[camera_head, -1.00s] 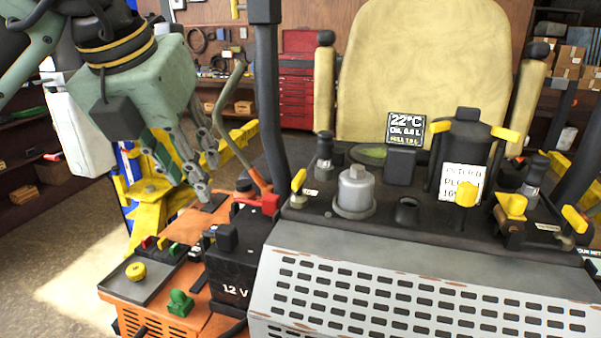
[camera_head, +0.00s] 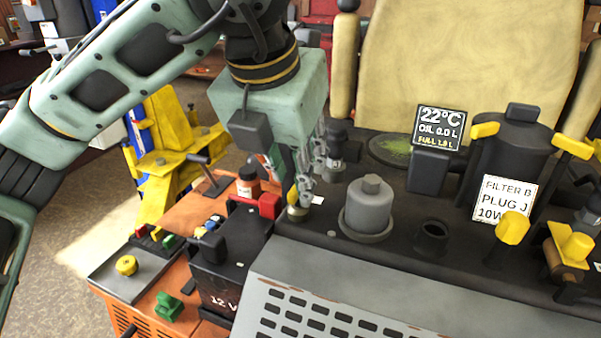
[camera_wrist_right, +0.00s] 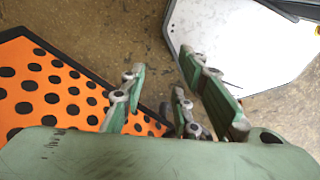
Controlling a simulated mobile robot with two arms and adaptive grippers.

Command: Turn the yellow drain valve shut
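A small yellow valve lever (camera_head: 292,195) stands on a round metal base at the left edge of the black deck, beside a small white label. My left gripper (camera_head: 304,180) points down at it. Its fingertips are at the lever and partly hide it; I cannot tell whether they close on it. My right gripper (camera_wrist_right: 165,80) shows only in the right wrist view, with its fingers apart and nothing between them. Other yellow handles are on the right of the deck, including a yellow knob (camera_head: 512,228) and a yellow tap handle (camera_head: 577,245).
A grey capped cylinder (camera_head: 369,205) stands close right of the lever, with an open black filler neck (camera_head: 431,237) beyond. A black 12 V battery (camera_head: 225,265) and a red block (camera_head: 269,205) lie left. A display (camera_head: 440,125) reads 22°C, OIL 0.0 L.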

